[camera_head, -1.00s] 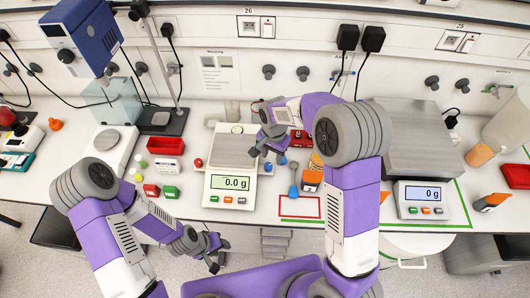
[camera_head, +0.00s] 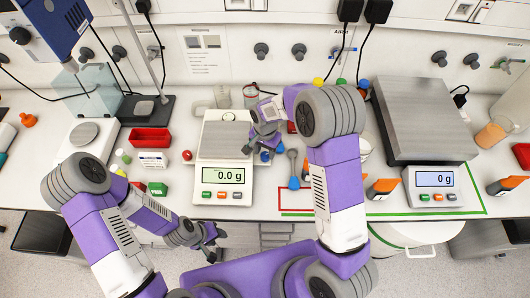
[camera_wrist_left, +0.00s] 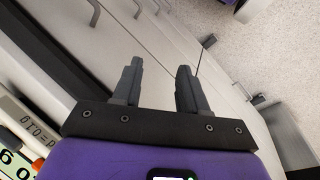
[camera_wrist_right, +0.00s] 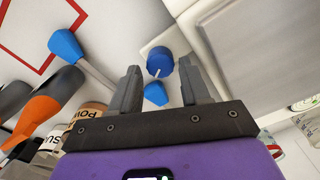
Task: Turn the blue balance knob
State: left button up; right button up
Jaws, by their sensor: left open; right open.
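The blue balance knob (camera_head: 265,156) is on the right side of the middle white balance (camera_head: 222,199), whose display reads about 0.0 g. My right gripper (camera_head: 262,138) is open beside that side, close to the knob. In the right wrist view the knob (camera_wrist_right: 160,62) appears between the two open fingertips (camera_wrist_right: 160,68), with a pale mark on its lower edge. I cannot tell whether the fingers touch it. My left gripper (camera_head: 212,242) is open and empty in front of the bench edge; the left wrist view shows its fingers (camera_wrist_left: 160,75) over the cabinet fronts.
A blue-ended spatula (camera_head: 293,183) lies right of the balance; another blue piece (camera_wrist_right: 155,94) shows close below the knob. Orange-and-black tools (camera_head: 383,187) and a second balance (camera_head: 434,187) stand further right. A red bin (camera_head: 150,139) is on the left.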

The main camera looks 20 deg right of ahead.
jog(key=shift+f, duration=1)
jog(key=shift+c, duration=0.4)
jog(key=c, duration=0.7)
